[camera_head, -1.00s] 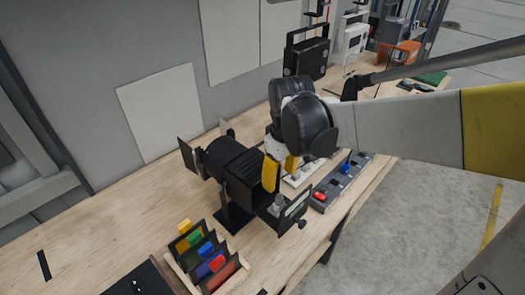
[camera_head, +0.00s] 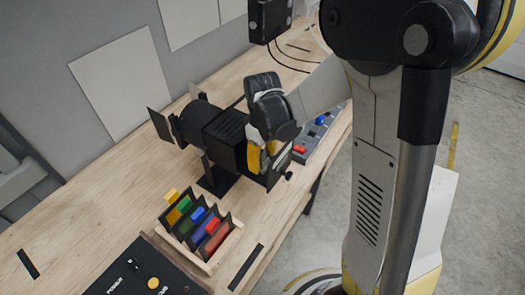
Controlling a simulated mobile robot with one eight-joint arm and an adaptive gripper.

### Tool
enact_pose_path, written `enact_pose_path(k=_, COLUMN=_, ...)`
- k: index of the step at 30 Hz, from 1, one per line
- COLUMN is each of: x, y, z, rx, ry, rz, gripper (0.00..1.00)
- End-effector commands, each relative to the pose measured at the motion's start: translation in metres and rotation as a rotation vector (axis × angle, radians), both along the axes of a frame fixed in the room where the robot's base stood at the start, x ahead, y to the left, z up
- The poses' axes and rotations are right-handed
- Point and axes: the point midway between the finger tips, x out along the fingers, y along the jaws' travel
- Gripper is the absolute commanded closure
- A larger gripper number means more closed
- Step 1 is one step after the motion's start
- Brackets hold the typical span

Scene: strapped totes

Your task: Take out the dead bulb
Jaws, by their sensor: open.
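A black stage lamp (camera_head: 222,132) with flaps at its front stands on the wooden bench. Its open rear part (camera_head: 256,180) faces the bench's front edge. My gripper (camera_head: 262,158), with yellow fingers, is open at this rear part and points downward. The bulb is not visible now; my gripper covers the place where a bulb-like piece showed before. I cannot tell whether the fingers touch anything.
A wooden rack (camera_head: 210,266) holds several coloured pieces in front of the lamp. A black control box (camera_head: 143,278) lies at the bottom. A grey strip (camera_head: 325,137) with red and blue knobs lies right of the lamp. Bare bench (camera_head: 90,210) is at left.

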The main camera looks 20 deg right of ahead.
Motion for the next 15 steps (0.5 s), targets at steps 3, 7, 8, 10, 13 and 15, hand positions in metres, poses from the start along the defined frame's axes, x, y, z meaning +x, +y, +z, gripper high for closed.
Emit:
enact_pose_path(k=3, x=-0.0003, y=0.0000, z=-0.0047, rx=0.000, ry=0.000, rz=0.000, gripper=0.46)
enact_pose_path(k=7, x=-0.0002, y=0.0000, z=-0.0050, rx=0.000, ry=0.000, rz=0.000, gripper=0.46)
enact_pose_path(k=8, x=-0.0002, y=0.0000, z=-0.0049, rx=0.000, ry=0.000, rz=0.000, gripper=0.46)
enact_pose_path(k=10, x=-0.0002, y=0.0000, z=-0.0048, rx=0.000, ry=0.000, rz=0.000, gripper=0.46)
enact_pose_path(k=13, x=-0.0002, y=0.0000, z=-0.0047, rx=0.000, ry=0.000, rz=0.000, gripper=0.72)
enact_pose_path(k=15, x=-0.0001, y=0.0000, z=-0.0047, rx=0.000, ry=0.000, rz=0.000, gripper=0.93)
